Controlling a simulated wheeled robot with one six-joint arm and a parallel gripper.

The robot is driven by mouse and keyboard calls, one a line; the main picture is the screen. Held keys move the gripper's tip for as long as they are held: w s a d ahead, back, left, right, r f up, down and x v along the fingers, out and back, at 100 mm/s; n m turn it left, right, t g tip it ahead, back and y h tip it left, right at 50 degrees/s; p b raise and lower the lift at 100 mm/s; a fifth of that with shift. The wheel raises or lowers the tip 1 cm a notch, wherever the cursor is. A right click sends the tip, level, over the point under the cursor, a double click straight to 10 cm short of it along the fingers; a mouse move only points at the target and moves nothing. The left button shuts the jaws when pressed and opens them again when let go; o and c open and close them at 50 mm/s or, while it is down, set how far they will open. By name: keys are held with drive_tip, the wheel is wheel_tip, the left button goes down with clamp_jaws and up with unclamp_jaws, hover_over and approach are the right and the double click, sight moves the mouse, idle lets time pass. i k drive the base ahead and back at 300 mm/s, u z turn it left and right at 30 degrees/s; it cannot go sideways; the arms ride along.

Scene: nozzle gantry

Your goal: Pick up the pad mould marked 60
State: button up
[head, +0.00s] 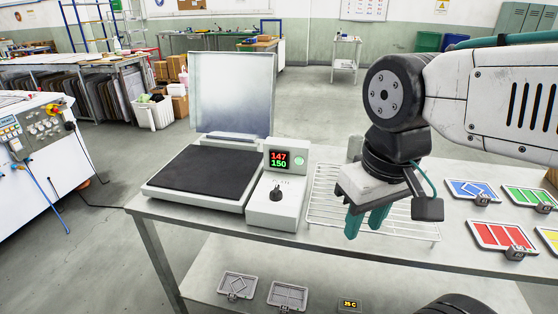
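Several pad moulds are in view, but I cannot read a 60 on any of them. A blue mould (472,189), a green mould (528,197) and a red mould (499,235) lie on the bench at the right. Two grey moulds, one with a diamond outline (237,286) and one with a cross (288,295), lie on the lower shelf. My gripper (367,221) points down above the wire rack, left of the coloured moulds. Its teal fingers look apart, with nothing seen between them.
A heat press with an open lid (232,93) and black bed (203,176) stands on the bench (150,208). Its control box (278,190) reads 147 over 150. The wire rack (325,200) lies beside it.

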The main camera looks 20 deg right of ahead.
sight(512, 239)
drive_tip(key=z, duration=1.2)
drive_tip(key=k, duration=0.45)
drive_tip(key=z, duration=0.5)
drive_tip(key=i, duration=0.5)
drive_tip(key=u, duration=2.35)
drive_tip(key=k, duration=0.65)
drive_tip(key=z, duration=0.7)
